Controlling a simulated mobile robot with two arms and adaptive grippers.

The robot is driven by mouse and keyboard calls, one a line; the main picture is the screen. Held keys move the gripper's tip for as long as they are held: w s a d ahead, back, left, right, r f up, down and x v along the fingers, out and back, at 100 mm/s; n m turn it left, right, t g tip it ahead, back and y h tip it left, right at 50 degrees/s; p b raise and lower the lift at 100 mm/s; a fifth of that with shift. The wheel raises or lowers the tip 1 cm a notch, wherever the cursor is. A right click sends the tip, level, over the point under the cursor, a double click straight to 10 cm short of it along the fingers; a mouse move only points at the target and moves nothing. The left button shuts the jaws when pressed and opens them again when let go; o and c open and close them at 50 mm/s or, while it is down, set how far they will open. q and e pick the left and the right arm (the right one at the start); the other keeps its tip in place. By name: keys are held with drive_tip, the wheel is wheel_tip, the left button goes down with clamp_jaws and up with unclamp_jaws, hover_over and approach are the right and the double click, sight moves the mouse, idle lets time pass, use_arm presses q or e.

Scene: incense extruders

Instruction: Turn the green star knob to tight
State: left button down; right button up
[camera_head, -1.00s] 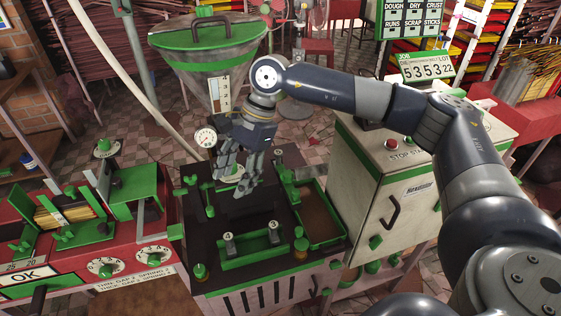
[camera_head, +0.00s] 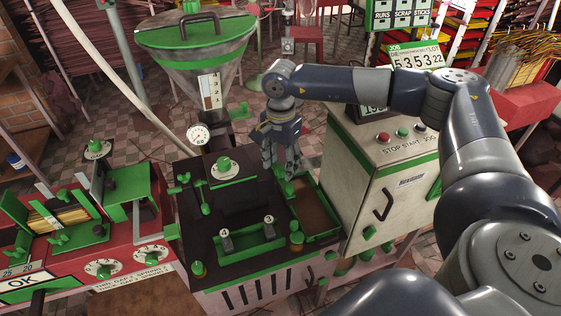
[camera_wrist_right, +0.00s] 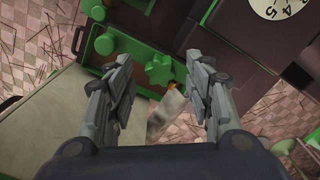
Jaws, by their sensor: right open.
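The green star knob (camera_wrist_right: 160,69) shows in the right wrist view, on a green plate, ahead of and roughly between my two fingers. My right gripper (camera_wrist_right: 157,92) is open and empty, with its fingers apart and the knob beyond the tips. In the head view my right gripper (camera_head: 282,174) points down over the right side of the black machine top (camera_head: 245,195), by green parts at the brown tray. There the gripper covers much of that spot, and I cannot make out the star knob. My left gripper is not in view.
A rounder green knob (camera_wrist_right: 106,44) sits left of the star knob. A white dial (camera_head: 224,166) stands on the machine top. The brown tray (camera_head: 318,215) and the cream control cabinet (camera_head: 385,170) are to the right. A hopper (camera_head: 195,50) stands behind.

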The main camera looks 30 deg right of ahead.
drive_tip(key=shift+f, duration=0.45)
drive_tip(key=shift+c, duration=0.3)
drive_tip(key=c, duration=1)
